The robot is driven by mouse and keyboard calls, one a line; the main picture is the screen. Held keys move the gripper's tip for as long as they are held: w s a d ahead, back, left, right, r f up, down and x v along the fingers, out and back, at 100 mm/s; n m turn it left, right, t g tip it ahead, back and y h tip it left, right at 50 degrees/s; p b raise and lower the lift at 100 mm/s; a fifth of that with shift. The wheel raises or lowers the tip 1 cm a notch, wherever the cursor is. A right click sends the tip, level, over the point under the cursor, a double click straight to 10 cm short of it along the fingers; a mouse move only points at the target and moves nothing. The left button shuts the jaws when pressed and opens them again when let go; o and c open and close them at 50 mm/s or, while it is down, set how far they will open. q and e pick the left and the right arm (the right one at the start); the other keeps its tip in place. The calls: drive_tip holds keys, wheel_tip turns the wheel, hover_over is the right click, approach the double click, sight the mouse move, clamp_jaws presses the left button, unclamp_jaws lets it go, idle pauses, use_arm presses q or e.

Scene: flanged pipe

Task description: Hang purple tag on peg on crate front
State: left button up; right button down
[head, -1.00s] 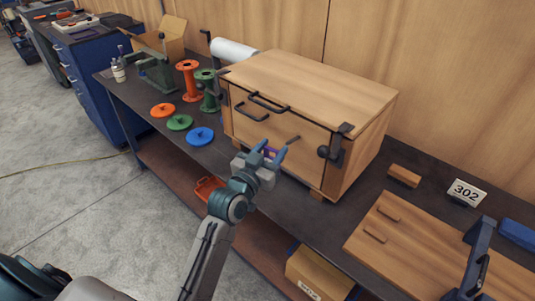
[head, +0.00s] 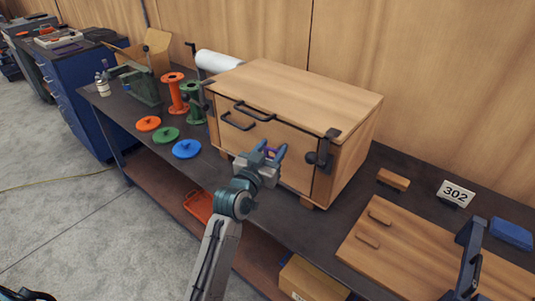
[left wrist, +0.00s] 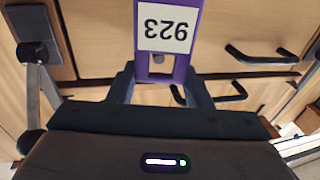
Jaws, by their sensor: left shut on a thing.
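My left gripper (head: 271,149) is shut on the purple tag (head: 270,155), in front of the wooden crate (head: 305,90). In the left wrist view the purple tag (left wrist: 167,62) shows upside down between the fingers. It has a white label reading 923 and a small hole near the fingers. The peg on the crate front cannot be made out now; the gripper and tag cover that area. Whether the tag touches the crate or peg cannot be told.
Spools and coloured discs (head: 187,149) stand to the left. A 302 sign (head: 456,193) and wooden board (head: 390,245) lie right.

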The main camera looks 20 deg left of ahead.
use_arm(q)
drive_tip(key=shift+w+d+f+b, duration=0.1)
drive_tip(key=shift+w+d+b, duration=0.1)
drive_tip(key=shift+w, duration=0.35)
drive_tip(key=shift+w+d+b, duration=0.15)
drive_tip(key=shift+w+d, duration=0.05)
drive_tip(key=shift+w, duration=0.3)
drive_tip(key=shift+w+d+f, duration=0.1)
drive_tip(key=shift+w+d, duration=0.1)
drive_tip(key=shift+w, duration=0.3)
drive_tip(key=o, duration=1)
drive_tip(key=shift+a, duration=0.15)
drive_tip(key=shift+o, duration=0.2)
drive_tip(key=shift+f, duration=0.1)
